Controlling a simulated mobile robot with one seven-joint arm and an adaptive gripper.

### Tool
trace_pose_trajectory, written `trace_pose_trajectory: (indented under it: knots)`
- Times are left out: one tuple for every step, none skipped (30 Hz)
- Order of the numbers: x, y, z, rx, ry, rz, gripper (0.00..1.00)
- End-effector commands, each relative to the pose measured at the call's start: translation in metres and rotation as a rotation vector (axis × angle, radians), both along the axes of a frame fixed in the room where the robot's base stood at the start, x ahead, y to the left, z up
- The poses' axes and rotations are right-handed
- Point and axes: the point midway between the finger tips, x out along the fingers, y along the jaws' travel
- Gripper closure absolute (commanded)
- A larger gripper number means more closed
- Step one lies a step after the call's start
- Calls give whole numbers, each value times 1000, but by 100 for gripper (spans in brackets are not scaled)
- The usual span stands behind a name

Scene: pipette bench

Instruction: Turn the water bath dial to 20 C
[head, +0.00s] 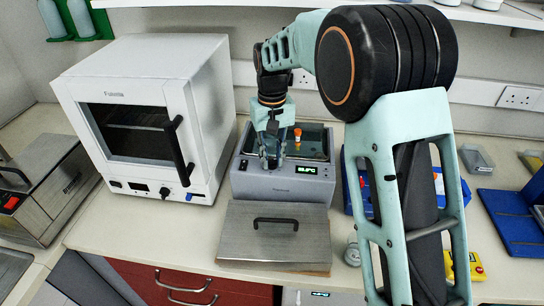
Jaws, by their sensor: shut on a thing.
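The water bath (246,184) is a grey box with a dark open top, in the middle of the bench. Its front has a small display (308,170) with lit green digits ending in C, too small to read surely. My gripper (270,163) points down at the bath's upper front, left of the display. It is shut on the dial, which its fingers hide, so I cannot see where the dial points. A small vial with an orange cap (297,132) stands at the bath's top, right of my gripper.
A flat metal lid (235,240) with a black handle lies in front of the bath. A white oven (210,130) stands close on the left. A steel box (55,205) with a red switch is far left. Blue trays (515,225) lie on the right.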

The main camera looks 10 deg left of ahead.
Motion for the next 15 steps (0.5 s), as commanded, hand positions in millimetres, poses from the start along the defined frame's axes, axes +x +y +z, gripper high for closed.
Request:
trace_pose_trajectory:
  knots:
    - [1, -1, 2, 1, -3, 41, 100]
    - [1, 0, 2, 2, -2, 70, 100]
    - [1, 0, 2, 2, -2, 108, 100]
    - [1, 0, 2, 1, -3, 137, 100]
    - [1, -1, 2, 1, -3, 165, 100]
    - [1, 0, 2, 1, -3, 204, 100]
    - [1, 0, 2, 2, -3, 231, 100]
    - [1, 0, 2, 2, -3, 259, 100]
    - [1, 0, 2, 2, -2, 298, 100]
    - [1, 0, 2, 2, -2, 326, 100]
    - [1, 0, 2, 2, -2, 355, 100]
    - [1, 0, 2, 2, -3, 393, 100]
    - [1, 0, 2, 2, -3, 422, 100]
    - [1, 0, 2, 2, -3, 450, 100]
    - [1, 0, 2, 2, -3, 488, 100]
